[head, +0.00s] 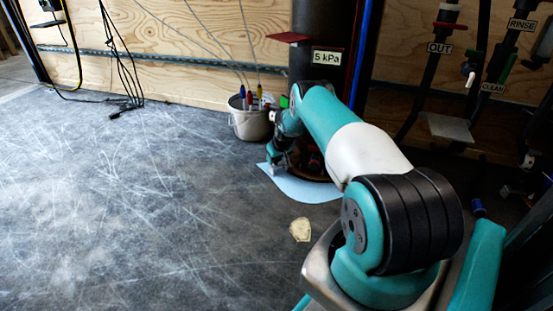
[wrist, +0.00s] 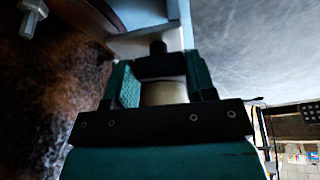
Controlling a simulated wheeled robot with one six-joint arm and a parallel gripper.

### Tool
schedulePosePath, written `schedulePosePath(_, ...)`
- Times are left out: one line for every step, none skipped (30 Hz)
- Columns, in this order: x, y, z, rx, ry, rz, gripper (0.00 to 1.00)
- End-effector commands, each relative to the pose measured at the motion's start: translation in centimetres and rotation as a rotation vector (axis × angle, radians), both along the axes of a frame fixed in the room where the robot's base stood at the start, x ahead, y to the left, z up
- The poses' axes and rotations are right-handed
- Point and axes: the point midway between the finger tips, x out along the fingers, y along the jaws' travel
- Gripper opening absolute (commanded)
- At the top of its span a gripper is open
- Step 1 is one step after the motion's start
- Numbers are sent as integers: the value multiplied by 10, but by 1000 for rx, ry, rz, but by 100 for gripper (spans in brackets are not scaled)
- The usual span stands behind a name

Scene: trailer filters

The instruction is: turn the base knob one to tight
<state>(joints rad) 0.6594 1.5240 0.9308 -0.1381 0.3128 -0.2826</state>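The dark filter column (head: 318,25) with a "5 kPa" label stands against the wooden wall. Its base is largely hidden behind my arm in the head view. My gripper (head: 275,160) is low at the left side of that base. In the wrist view its two teal fingers (wrist: 162,82) stand on either side of a black knob (wrist: 160,66) with a dark stud at its far end. The knob fills the gap and appears to touch both fingers. A pale round part shows behind it. I cannot read which base knob this is.
A light blue sheet (head: 312,191) lies under the column base. A bucket of tools (head: 249,122) stands left of it. A crumpled yellowish piece (head: 300,229) lies on the floor. A metal bolt (wrist: 33,17) shows in the wrist view.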

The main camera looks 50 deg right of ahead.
Motion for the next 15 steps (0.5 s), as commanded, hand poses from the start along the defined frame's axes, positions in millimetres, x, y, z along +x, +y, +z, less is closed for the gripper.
schedulePosePath(0, 0, 0, 1, 0, 0, 27)
schedulePosePath(0, 0, 0, 1, 0, 0, 27)
schedulePosePath(0, 0, 0, 1, 0, 0, 27)
schedulePosePath(0, 0, 0, 0, 0, 0, 27)
schedulePosePath(0, 0, 0, 0, 0, -1, 27)
schedulePosePath(0, 0, 0, 0, 0, -3, 27)
schedulePosePath(0, 0, 0, 0, 0, -6, 27)
schedulePosePath(0, 1, 0, 1, 0, -10, 27)
schedulePosePath(0, 1, 0, 1, 0, -17, 27)
schedulePosePath(0, 1, 0, 1, 0, -24, 27)
schedulePosePath(1, 1, 0, 1, 0, -33, 27)
schedulePosePath(1, 1, 0, 1, 0, -48, 27)
schedulePosePath(1, 1, 0, 0, 0, -61, 27)
schedulePosePath(1, 1, 0, 0, 1, -76, 27)
schedulePosePath(1, 2, 0, 1, 1, -97, 27)
